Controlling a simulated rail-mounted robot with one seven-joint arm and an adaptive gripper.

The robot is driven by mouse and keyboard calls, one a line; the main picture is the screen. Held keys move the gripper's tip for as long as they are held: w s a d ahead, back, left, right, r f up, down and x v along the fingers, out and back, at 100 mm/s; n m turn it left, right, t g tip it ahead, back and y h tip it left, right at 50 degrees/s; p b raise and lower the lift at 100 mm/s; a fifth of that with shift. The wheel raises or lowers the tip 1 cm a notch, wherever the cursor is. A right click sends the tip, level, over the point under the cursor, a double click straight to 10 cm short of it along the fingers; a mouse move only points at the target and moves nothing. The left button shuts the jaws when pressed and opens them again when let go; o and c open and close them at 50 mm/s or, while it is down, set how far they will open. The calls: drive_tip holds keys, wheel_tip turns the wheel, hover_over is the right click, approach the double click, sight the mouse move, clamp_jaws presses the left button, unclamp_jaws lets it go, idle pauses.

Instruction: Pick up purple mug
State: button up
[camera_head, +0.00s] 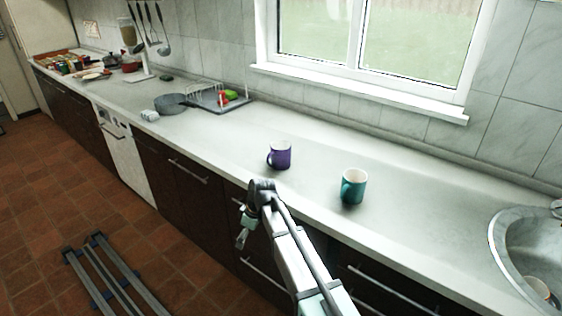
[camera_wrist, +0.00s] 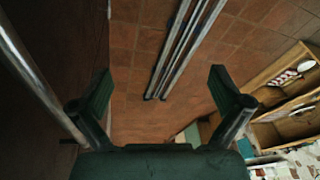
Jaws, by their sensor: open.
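The purple mug (camera_head: 281,156) stands upright on the white counter, near its front edge, with its handle to the left and a pale inside. A teal mug (camera_head: 355,188) stands upright to its right, apart from it. My gripper (camera_head: 241,238) hangs in front of the counter, lower than its top and to the left of and below the purple mug in the head view. In the wrist view my gripper (camera_wrist: 160,88) has its two fingers wide apart with nothing between them, over the tiled floor. Neither mug shows in the wrist view.
The counter (camera_head: 225,135) is clear around the mugs. A dish rack (camera_head: 222,99) and grey pan (camera_head: 171,103) stand to the left, a sink (camera_head: 520,250) to the right. Cabinet fronts with handles (camera_head: 188,171) are close to my arm. Rails (camera_head: 115,280) lie on the floor.

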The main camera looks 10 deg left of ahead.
drive_tip(key=w+a+r+n+t+y+p, duration=0.1)
drive_tip(key=w+a+r, duration=0.1)
drive_tip(key=r, duration=0.7)
drive_tip(key=w+a+r, duration=0.2)
drive_tip(key=w+r, duration=0.1)
drive_tip(key=r, duration=0.5)
drive_tip(key=w+a+r+n+t+y+p, duration=0.1)
drive_tip(key=w+a+r, duration=0.15)
drive_tip(key=r, duration=0.65)
drive_tip(key=w+d+r+m+t+h+p, duration=0.1)
drive_tip(key=w+d+r+m+p, duration=0.2)
drive_tip(key=w+d+r+m, duration=0.45)
drive_tip(key=w+d+r+m+t+h+p, duration=0.1)
drive_tip(key=w+d+r+m+h+p, duration=0.2)
drive_tip(key=d, duration=0.8)
drive_tip(key=y+p, duration=0.1)
drive_tip(key=p, duration=0.2)
hover_over(278, 157)
drive_tip(key=w+d, duration=0.1)
drive_tip(key=w, duration=0.2)
wheel_tip(278, 157, down, 10)
drive_tip(key=shift+s+d+p+x, duration=0.15)
drive_tip(key=shift+p+x, duration=0.55)
drive_tip(key=shift+x, duration=0.95)
drive_tip(key=shift+s+d+p+x, duration=0.15)
drive_tip(key=shift+p+x, duration=0.55)
drive_tip(key=shift+x, duration=0.95)
drive_tip(key=shift+f, duration=0.15)
drive_tip(key=c, duration=1.5)
drive_tip(key=shift+a, duration=0.1)
